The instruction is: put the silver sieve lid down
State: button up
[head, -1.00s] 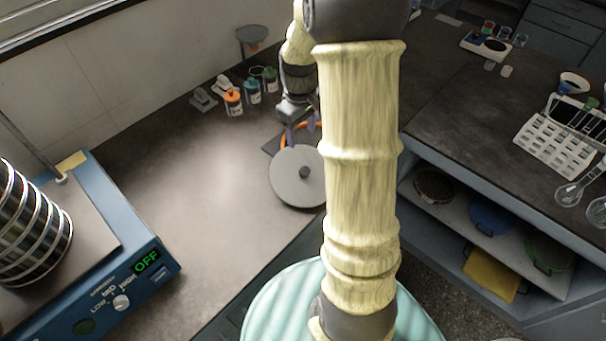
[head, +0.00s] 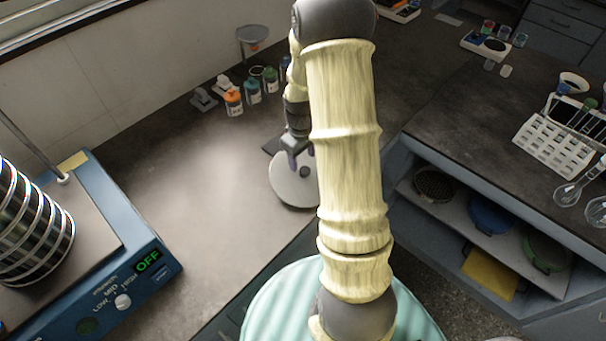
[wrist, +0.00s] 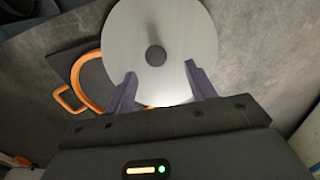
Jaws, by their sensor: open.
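The silver sieve lid (head: 290,186) is a flat round disc with a dark central knob. It lies on the grey bench near the front edge, partly hidden by my arm in the head view. In the wrist view the lid (wrist: 185,35) lies ahead of my fingers, with its knob (wrist: 155,56) a little beyond them. My gripper (wrist: 158,82) is open, its two purple fingers apart with nothing between them. In the head view my gripper (head: 297,160) shows above the lid's far part.
A dark item with orange handles (wrist: 93,82) lies beside the lid, partly under it. Several small bottles (head: 252,92) stand behind by the wall. A blue shaker (head: 120,275) reading OFF, with a sieve stack, stands left. The bench between shaker and lid is clear.

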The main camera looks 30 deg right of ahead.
aim_at(304, 169)
jog(key=shift+d+f+p, duration=0.15)
jog(key=shift+f+p, duration=0.15)
jog(key=shift+f, duration=0.95)
jog(key=shift+d+f+p, duration=0.15)
jog(key=shift+f+p, duration=0.1)
jog(key=shift+f, duration=1)
grip_shut()
jog(key=shift+w+r, duration=0.1)
jog(key=shift+r, duration=0.05)
notch_tip(304, 169, up, 10)
jog(key=b, duration=0.1)
